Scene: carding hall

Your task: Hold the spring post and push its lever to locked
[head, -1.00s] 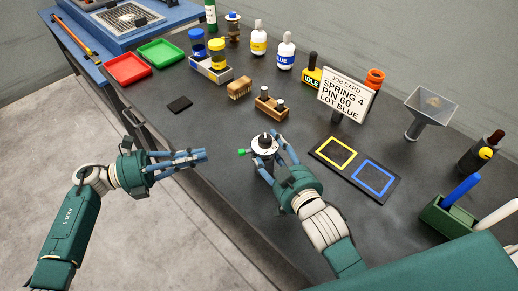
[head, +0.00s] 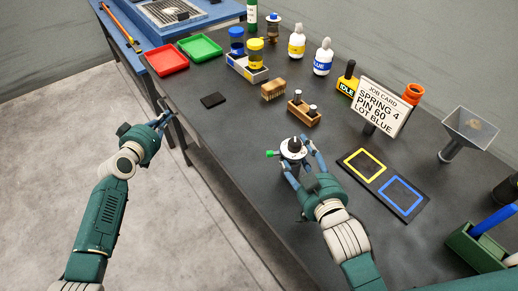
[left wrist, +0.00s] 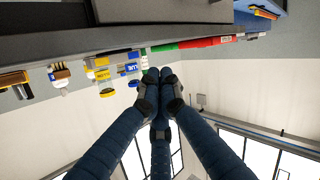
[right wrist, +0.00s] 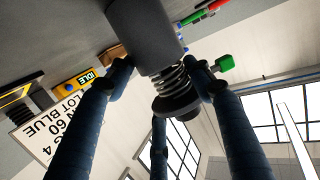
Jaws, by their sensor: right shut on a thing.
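My right gripper (head: 298,157) is shut around the post, with fingers on both sides. My left gripper (head: 161,120) is away to the left, beyond the bench edge; its fingertips (left wrist: 157,76) are together and empty.
A job card (head: 381,108) stands right of the post, behind a mat with yellow and blue squares (head: 372,184). A wooden block with pins (head: 304,112) is just behind the post. Bench left of the lever is clear up to a dark pad (head: 213,100).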

